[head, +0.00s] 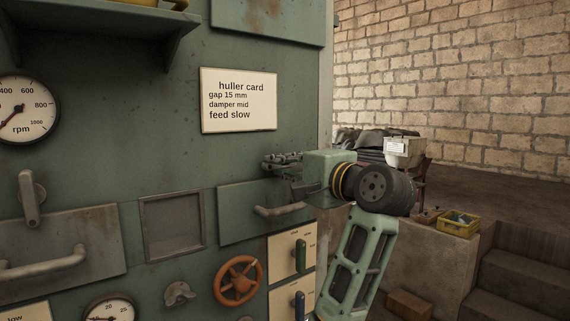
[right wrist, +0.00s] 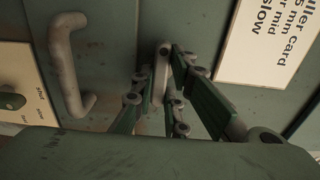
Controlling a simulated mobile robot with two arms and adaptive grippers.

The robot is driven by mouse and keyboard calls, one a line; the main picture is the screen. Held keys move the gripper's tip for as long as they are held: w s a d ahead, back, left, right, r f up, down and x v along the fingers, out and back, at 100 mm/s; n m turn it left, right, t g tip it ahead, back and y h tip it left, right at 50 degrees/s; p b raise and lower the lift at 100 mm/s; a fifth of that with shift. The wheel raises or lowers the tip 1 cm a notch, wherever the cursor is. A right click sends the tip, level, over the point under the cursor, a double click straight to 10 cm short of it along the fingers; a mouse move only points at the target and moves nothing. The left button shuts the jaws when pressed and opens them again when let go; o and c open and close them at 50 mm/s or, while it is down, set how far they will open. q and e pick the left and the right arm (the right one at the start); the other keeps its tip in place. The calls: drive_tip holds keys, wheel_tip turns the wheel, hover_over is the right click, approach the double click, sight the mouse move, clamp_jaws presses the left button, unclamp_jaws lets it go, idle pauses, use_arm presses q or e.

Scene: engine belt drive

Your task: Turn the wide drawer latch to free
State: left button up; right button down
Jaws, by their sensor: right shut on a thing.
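My right gripper (head: 272,162) is at the green machine front, just above a drawer front with a bar handle (head: 281,210). In the right wrist view its fingers (right wrist: 160,92) are closed around a grey drawer latch (right wrist: 162,62). The latch lever points up and down in that picture, roughly along the same line as the bar handle (right wrist: 68,65) beside it. In the head view the gripper hides most of this latch. Another latch (head: 30,199) hangs downward above the left drawer (head: 100,245). My left gripper is not in view.
A huller card (head: 239,100) is fixed above the gripper. A recessed panel (head: 172,226), an orange handwheel (head: 238,281) and lever switches (head: 300,255) sit below and beside the drawer. A yellow crate (head: 458,223) stands on a ledge to the right.

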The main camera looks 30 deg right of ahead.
idle(0.4)
drive_tip(key=c, duration=1.7)
unclamp_jaws()
drive_tip(key=shift+c, duration=0.2)
drive_tip(key=s+d, duration=0.1)
drive_tip(key=s, duration=1.1)
